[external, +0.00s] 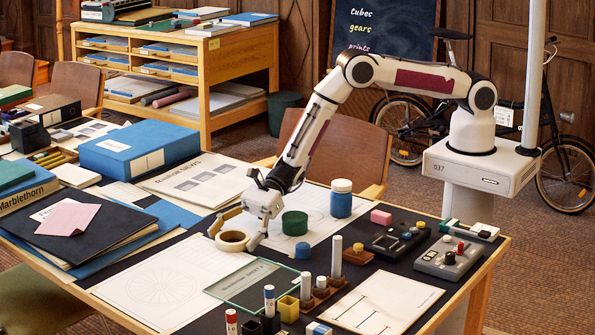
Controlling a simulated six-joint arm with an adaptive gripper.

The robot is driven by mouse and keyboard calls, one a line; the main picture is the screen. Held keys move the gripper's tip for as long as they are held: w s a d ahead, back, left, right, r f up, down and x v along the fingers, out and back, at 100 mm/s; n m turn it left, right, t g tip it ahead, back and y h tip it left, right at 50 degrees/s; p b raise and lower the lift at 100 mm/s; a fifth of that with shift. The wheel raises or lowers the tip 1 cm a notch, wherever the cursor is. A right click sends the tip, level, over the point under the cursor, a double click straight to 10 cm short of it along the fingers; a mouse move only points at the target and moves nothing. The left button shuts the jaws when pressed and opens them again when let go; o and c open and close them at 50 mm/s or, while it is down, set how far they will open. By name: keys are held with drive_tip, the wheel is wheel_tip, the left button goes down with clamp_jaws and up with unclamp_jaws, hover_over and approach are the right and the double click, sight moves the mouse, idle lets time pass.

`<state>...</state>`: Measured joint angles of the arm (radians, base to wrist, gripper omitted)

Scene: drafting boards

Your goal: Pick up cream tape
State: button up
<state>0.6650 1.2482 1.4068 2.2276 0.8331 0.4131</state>
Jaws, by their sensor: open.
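The cream tape (231,248) is a roll lying flat on the dark board in the external view, left of a green round piece. My gripper (238,231) is low over the roll, pointing down, with its jaws apart. One finger comes down at the roll's right side. The other side of the gripper is hard to make out against a tan piece behind the roll. I cannot tell whether a finger touches the tape. The gripper partly covers the roll's far rim.
The green round piece (295,223) stands close to the right of my gripper, with a blue jar (341,199) beyond it. A glass plate (250,282) lies in front. A blue box file (138,149) is at the back left. White paper (150,285) lies at the front left.

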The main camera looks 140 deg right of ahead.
sight(233, 236)
idle(0.4)
drive_tip(key=c, duration=1.2)
drive_tip(key=shift+r, duration=0.15)
drive_tip(key=shift+r, duration=4.9)
